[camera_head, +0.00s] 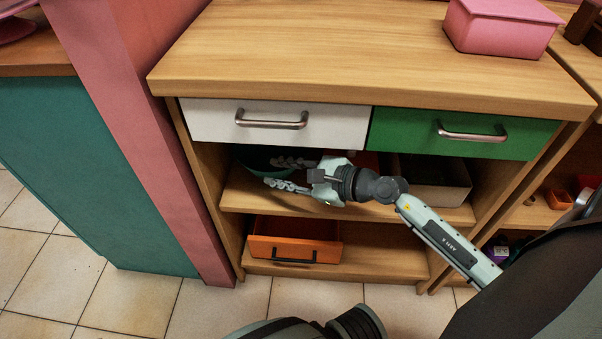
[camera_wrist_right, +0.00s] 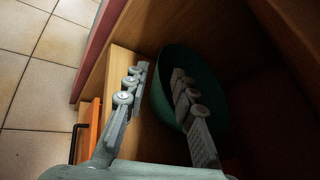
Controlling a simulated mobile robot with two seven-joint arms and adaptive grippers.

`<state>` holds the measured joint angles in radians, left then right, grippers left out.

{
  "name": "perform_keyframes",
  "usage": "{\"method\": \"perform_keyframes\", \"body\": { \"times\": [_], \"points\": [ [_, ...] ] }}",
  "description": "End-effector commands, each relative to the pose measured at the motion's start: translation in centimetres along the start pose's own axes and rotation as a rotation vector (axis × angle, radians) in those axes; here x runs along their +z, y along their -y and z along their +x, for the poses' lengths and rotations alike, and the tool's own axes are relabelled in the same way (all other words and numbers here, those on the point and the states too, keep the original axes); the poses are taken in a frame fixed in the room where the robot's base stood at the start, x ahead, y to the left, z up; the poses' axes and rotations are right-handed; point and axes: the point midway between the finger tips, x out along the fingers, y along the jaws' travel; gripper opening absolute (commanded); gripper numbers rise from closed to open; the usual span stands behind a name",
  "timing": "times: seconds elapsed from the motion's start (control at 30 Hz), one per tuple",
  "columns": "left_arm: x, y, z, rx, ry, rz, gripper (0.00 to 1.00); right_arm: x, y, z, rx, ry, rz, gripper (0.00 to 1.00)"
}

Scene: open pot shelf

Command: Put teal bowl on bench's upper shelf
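The teal bowl (camera_head: 255,159) sits at the left end of the bench's upper shelf (camera_head: 240,200), under the white drawer. It is partly hidden by my right gripper and in shadow. My right gripper (camera_head: 270,173) reaches in from the right, its fingers pointing left and spread apart at the bowl. In the right wrist view the bowl (camera_wrist_right: 203,72) lies under the fingers. One finger of the right gripper (camera_wrist_right: 160,72) overlaps the bowl's inside, and the other is outside its rim on the left. Contact cannot be told. My left gripper is not in view.
A white drawer (camera_head: 215,121) and a green drawer (camera_head: 510,138) close off the space above the shelf. A box (camera_head: 430,190) stands right of my gripper. An orange drawer (camera_head: 290,240) is below. A pink box (camera_head: 500,25) stands on the bench top.

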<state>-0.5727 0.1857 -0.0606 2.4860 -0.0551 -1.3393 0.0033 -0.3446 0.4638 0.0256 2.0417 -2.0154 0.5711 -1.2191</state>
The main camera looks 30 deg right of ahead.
Motion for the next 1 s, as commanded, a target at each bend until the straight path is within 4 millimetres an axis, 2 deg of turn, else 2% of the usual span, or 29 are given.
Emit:
{"method": "perform_keyframes", "body": {
  "times": [0.1, 0.33, 0.53, 1.0],
  "points": [
    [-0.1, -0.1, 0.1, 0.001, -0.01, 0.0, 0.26, -0.1, -0.1, -2.7, 0.002, -0.003, -0.003, 0.26],
    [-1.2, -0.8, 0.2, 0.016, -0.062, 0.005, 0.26, 0.0, -0.1, -5.8, 0.0, 0.0, -0.001, 0.26],
    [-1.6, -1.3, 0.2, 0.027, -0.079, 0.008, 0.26, 0.1, 0.0, -6.4, 0.0, 0.001, -0.002, 0.26],
    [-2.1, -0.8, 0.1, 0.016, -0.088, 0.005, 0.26, 0.1, 0.0, -6.4, 0.0, 0.001, -0.001, 0.26]
  ]
}}
